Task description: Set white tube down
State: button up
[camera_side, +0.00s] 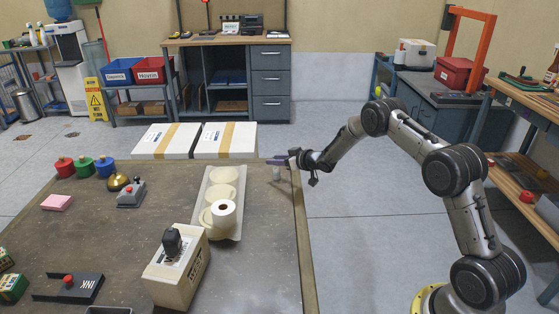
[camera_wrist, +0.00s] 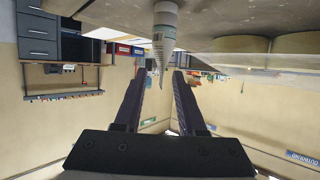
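The white tube (camera_wrist: 164,22) has a tapering tip and shows at the top of the wrist view, which looks upside down. Its wide end is at the table surface, and its narrow tip points down the picture, between and beyond my fingertips. In the side view, the small pale tube (camera_side: 276,174) stands near the table's far right corner, just below my gripper (camera_side: 283,161). My gripper (camera_wrist: 158,76) has its two dark fingers apart, with a visible gap on both sides of the tip. Exact contact with the table is hard to tell in the side view.
A pale tray (camera_side: 237,233) with white rolls lies left of the tube. A box labelled TEST (camera_side: 175,278) stands at the table's front. The table's right edge (camera_side: 302,230) is close to the tube. White boxes (camera_side: 228,140) lie beyond the far edge.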

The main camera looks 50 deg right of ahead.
jog(key=v, duration=1.2)
jog(key=s+a+r+g+h, duration=0.25)
jog(key=s+r, duration=0.25)
jog(key=r, duration=0.4)
jog(key=s+a+r+g+h, duration=0.1)
jog(key=s+a+r, duration=0.3)
jog(key=r, duration=0.4)
jog(key=s+a+g+y, duration=0.1)
jog(key=s+a, duration=0.3)
jog(key=s, duration=0.6)
jog(key=s+a+r+g+y, duration=0.1)
jog(key=s+a, duration=0.3)
jog(key=s, duration=0.6)
jog(key=s+a+g+y, duration=0.1)
jog(key=s+a, duration=0.3)
jog(key=s, duration=0.6)
jog(key=shift+s+a+r+g, duration=0.2)
jog(key=shift+a+g, duration=0.1)
jog(key=shift+g, duration=0.45)
